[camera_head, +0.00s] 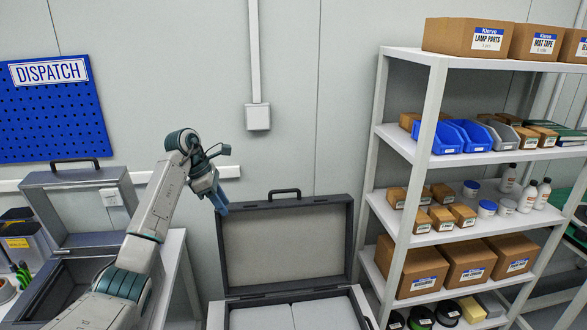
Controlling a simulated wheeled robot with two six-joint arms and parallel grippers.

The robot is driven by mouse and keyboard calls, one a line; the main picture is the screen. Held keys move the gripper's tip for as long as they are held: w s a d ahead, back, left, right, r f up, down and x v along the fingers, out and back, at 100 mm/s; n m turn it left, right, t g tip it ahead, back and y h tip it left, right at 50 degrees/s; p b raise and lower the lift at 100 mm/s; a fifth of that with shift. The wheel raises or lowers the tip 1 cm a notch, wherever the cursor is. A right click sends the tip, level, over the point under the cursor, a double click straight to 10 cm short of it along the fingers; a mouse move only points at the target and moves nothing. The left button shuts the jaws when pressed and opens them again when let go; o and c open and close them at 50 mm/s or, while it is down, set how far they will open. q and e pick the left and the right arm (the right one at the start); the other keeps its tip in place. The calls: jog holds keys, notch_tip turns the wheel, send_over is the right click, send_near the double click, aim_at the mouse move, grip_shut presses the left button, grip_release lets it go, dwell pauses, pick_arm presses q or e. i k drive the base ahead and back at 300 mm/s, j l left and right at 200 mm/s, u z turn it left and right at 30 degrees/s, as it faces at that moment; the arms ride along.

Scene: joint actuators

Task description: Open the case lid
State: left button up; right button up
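A dark grey case (213,316) stands at the bottom centre with its lid (285,248) upright, leaning back near the wall. The lid shows its beige inner lining and has a black handle (284,193) on its top edge. Pale grey panels (296,316) fill the case's inside. My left gripper (221,208) points down at the lid's upper left corner, its blue fingertips overlapping that corner in the picture. I cannot tell whether it touches the lid or whether its fingers are apart. My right gripper is not in view.
A second grey case (45,292) with a raised lid (84,205) stands at the left, partly behind my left arm. White shelving (412,150) with boxes, blue bins and bottles stands close on the right. A grey wall box (257,117) hangs behind.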

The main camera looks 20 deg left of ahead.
aim_at(270, 246)
jog(key=i, duration=0.9)
